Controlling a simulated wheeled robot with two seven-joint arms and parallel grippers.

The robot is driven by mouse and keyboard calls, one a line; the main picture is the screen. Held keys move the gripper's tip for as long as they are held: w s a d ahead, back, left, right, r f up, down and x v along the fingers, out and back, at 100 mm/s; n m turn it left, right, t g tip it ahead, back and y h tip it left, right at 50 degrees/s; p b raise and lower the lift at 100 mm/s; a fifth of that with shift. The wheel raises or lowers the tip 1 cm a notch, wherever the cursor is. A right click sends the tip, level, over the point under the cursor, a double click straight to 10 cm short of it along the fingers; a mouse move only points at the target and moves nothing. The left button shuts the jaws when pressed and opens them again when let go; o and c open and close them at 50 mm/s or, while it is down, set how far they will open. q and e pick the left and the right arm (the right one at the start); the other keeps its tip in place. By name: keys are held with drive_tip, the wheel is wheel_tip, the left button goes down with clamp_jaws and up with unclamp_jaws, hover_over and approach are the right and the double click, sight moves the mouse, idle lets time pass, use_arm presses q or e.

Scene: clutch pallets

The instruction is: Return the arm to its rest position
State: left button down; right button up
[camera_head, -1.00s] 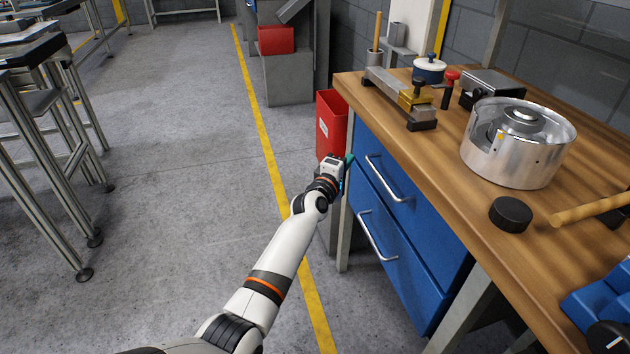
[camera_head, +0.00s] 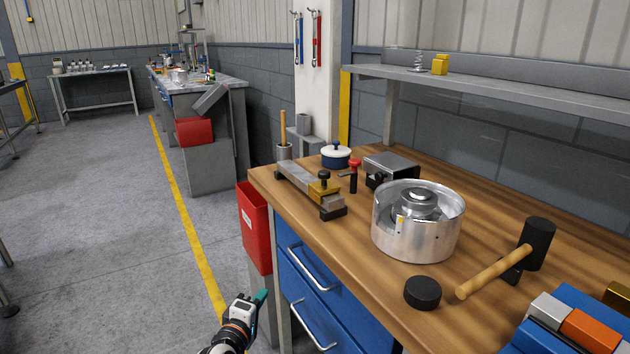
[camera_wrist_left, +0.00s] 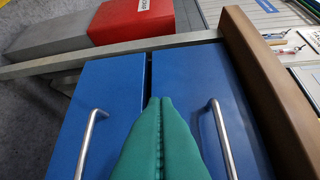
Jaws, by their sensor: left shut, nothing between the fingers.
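My left gripper (camera_head: 261,297) is low beside the workbench (camera_head: 340,255), at the bottom of the head view, in front of the blue drawers. Its green fingers are together with nothing between them, and the left wrist view shows the closed fingertips (camera_wrist_left: 160,102) pointing toward the drawer fronts. The gripper appears apart from the drawer handles (camera_head: 312,268). My right gripper is not in any view.
A red bin (camera_head: 255,228) hangs at the bench's left end. On the bench are a metal housing (camera_head: 418,235), a black puck (camera_head: 422,292), a mallet (camera_head: 497,270) and a clamp fixture (camera_head: 312,188). Open floor (camera_head: 110,250) lies to the left.

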use_arm(q)
drive_tip(key=s+a+f+m+g+y, duration=0.2)
drive_tip(key=s+f+m+g, duration=1)
drive_tip(key=s+f, duration=1.65)
drive_tip(key=s+a+f+m+g+p, duration=0.1)
drive_tip(key=s+a+f+m+p, duration=0.1)
drive_tip(key=s+p, duration=0.6)
drive_tip(key=s+a+f+m+g+y+p, duration=0.1)
drive_tip(key=s+p, duration=0.7)
drive_tip(key=s, duration=1.3)
wheel_tip(320, 180, down, 2)
drive_tip(key=shift+a+f+m+g+p, duration=0.15)
drive_tip(key=shift+a+m+g+p, duration=0.2)
drive_tip(key=shift+a+m+g, duration=0.5)
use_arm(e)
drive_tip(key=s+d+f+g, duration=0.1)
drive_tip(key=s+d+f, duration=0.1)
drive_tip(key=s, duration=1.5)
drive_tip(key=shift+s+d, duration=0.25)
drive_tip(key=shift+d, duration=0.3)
